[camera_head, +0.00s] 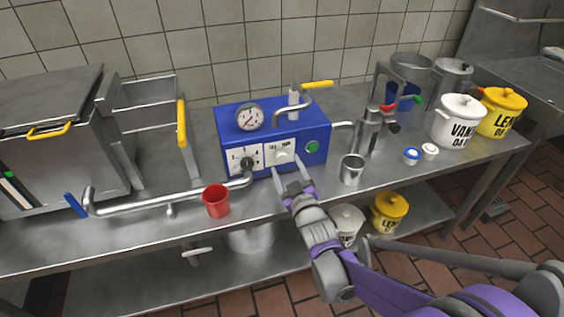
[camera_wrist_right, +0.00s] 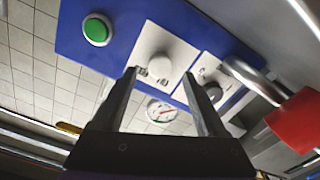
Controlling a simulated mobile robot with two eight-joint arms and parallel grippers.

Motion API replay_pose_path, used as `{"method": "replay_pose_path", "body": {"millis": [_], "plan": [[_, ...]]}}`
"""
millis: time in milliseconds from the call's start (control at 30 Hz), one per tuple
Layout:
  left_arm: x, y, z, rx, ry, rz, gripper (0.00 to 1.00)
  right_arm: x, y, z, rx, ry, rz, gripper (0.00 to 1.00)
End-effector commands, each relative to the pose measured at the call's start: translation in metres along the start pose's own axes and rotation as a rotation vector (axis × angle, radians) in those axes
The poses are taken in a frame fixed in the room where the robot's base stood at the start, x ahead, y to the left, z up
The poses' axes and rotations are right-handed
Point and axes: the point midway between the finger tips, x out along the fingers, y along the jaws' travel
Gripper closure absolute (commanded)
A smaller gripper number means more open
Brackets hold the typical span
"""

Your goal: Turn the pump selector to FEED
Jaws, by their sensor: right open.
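The blue pump unit (camera_head: 228,127) stands on the steel counter. Its middle white plate carries a pale round knob (camera_head: 281,155), likely the selector, with small lettering I cannot read. The knob also shows in the right wrist view (camera_wrist_right: 168,62), where its pointing direction is unclear. My right gripper (camera_head: 290,169) is open in front of this plate. In the right wrist view my right gripper (camera_wrist_right: 159,74) has its fingers spread to either side of the knob's plate, and nothing is between them; contact cannot be told. My left gripper is not in view.
A black dial (camera_head: 247,163) on a numbered plate sits left of the knob, and a green button (camera_head: 312,147) sits right. A metal cup (camera_head: 351,170) stands right.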

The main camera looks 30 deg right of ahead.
Motion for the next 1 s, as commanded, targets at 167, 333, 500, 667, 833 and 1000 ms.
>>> {"method": "replay_pose_path", "body": {"millis": [167,333,500,667,833,1000], "plan": [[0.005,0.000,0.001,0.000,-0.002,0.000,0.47,0.025,-0.001,0.001,0.000,0.000,0.000,0.26],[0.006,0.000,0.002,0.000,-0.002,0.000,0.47,0.035,0.000,0.000,0.000,0.000,0.000,0.26],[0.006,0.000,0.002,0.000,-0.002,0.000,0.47,0.035,0.000,0.000,0.001,0.000,0.000,0.26],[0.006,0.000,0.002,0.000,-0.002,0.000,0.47,0.035,0.000,0.000,0.001,0.000,0.000,0.38],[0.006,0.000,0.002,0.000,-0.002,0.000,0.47,0.035,0.000,0.000,0.001,-0.001,0.000,0.69],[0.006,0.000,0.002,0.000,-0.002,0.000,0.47,0.035,0.000,0.000,0.001,-0.001,0.000,1.00]]}}
